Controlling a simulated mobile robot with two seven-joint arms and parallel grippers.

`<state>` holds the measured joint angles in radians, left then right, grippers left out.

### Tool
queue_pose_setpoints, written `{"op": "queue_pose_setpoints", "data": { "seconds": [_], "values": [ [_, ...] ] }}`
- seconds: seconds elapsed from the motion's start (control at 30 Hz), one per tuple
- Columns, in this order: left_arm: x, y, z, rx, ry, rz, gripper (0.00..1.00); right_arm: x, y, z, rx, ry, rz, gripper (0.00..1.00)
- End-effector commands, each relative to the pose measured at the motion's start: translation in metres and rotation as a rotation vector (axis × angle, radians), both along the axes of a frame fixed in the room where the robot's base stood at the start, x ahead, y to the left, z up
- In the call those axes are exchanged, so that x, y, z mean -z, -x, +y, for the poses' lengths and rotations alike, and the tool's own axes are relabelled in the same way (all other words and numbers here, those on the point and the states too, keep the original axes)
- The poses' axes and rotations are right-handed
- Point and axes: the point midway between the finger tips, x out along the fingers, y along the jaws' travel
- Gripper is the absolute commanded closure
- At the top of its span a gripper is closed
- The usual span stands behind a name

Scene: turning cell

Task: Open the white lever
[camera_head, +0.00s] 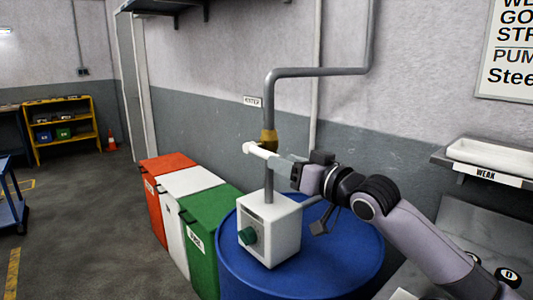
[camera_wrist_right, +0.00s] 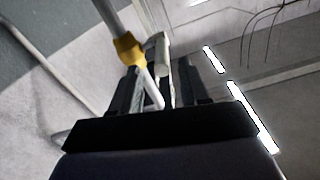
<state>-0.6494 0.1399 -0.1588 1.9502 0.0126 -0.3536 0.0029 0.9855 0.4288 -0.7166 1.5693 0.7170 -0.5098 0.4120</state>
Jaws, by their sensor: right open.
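The white lever (camera_head: 259,151) sticks out from a yellow valve body (camera_head: 268,138) on a grey vertical pipe. My right gripper (camera_head: 283,163) reaches in from the right, with its fingertips close to the lever just below the valve. In the right wrist view, the pale lever (camera_wrist_right: 163,58) and the yellow valve body (camera_wrist_right: 128,48) show at the fingertips. My right gripper (camera_wrist_right: 155,80) is open there, with the lever seen between its dark fingers. Whether a finger touches it, I cannot tell. My left gripper is not in view.
Below the valve, a white box with a green knob (camera_head: 283,232) stands on a blue drum (camera_head: 340,250). Orange, white and green bins (camera_head: 212,212) stand to its left. A shelf with a white tray (camera_head: 490,152) is at the right. The floor at left is open.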

Motion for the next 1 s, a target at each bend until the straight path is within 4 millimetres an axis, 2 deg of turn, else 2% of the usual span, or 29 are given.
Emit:
{"op": "queue_pose_setpoints", "data": {
  "seconds": [0.53,1.0],
  "values": [
    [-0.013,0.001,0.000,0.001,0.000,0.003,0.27,-0.001,-0.045,0.034,-0.001,0.000,0.001,0.55],
    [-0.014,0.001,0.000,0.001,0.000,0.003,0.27,0.000,-0.053,0.039,0.000,0.001,-0.001,0.55]
  ]
}}
